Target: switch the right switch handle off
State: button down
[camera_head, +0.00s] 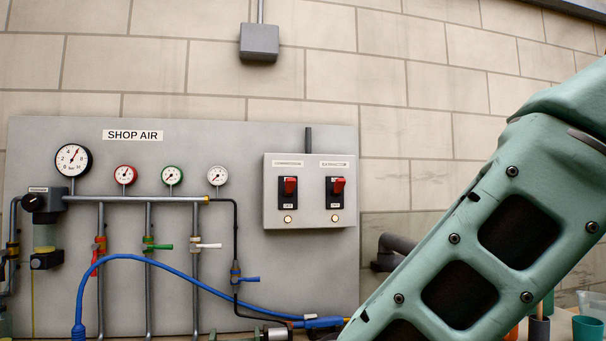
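The right switch handle (338,185) is a small red lever on a black plate, under a label that seems to read EXTRACTOR. It juts out at the upper part of its plate. My gripper is not in view; only my green arm link crosses the right side, apart from the box in the picture.
The SHOP AIR panel (132,235) carries several gauges, pipes and coloured valve levers left of the box. A blue hose (180,272) loops low across it. A dark pipe elbow (392,246) juts out at the lower right. The area before the switch box looks clear.

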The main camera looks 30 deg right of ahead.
aim_at(340, 183)
jog(key=i+j, duration=0.3)
jog(key=i, duration=0.15)
jog(key=i+j+z, duration=0.1)
jog(key=i+j, duration=0.2)
jog(key=i, duration=0.15)
